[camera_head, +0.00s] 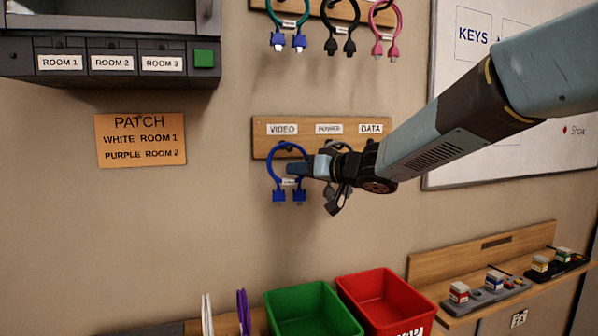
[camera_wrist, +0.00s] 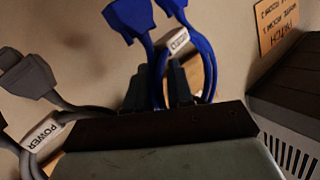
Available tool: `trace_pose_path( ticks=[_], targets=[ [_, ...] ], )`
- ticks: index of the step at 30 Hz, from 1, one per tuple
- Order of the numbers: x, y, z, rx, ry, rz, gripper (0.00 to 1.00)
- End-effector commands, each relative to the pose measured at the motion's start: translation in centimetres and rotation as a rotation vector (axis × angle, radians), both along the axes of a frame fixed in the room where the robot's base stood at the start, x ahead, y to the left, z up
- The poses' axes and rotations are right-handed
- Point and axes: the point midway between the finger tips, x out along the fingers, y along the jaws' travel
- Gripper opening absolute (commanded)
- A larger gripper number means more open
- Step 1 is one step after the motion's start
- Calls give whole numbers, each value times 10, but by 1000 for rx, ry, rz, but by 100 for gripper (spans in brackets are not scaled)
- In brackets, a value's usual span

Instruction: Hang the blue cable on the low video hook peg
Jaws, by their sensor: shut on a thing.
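The blue cable (camera_head: 272,165) is a loop with two blue plugs hanging down, in front of the low board (camera_head: 259,146) under its VIDEO label (camera_head: 283,129). My gripper (camera_head: 293,169) reaches in from the right and is shut on the cable's side. In the wrist view the blue cable (camera_wrist: 209,62) runs between the dark fingers (camera_wrist: 160,88), with its white tag beside them. The top of the loop is at the low video hook peg (camera_head: 287,146); I cannot tell whether the peg carries it.
A grey-black cable (camera_head: 333,205) hangs under the POWER label, close behind my gripper; its POWER tag (camera_wrist: 42,132) shows in the wrist view. Several cables hang on the upper board (camera_head: 315,8). Green (camera_head: 300,307) and red (camera_head: 375,297) bins stand below.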

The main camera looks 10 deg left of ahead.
Motion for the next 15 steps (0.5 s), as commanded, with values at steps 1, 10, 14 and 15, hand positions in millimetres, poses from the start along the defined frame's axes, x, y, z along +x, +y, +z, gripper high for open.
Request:
trace_pose_path(
  ticks=[1, 10, 14, 15],
  targets=[
    [0, 0, 0, -1, 0, 0, 23],
    [0, 0, 0, -1, 0, 0, 51],
    [0, 0, 0, -1, 0, 1, 52],
    [0, 0, 0, -1, 0, 1, 52]
  ],
)
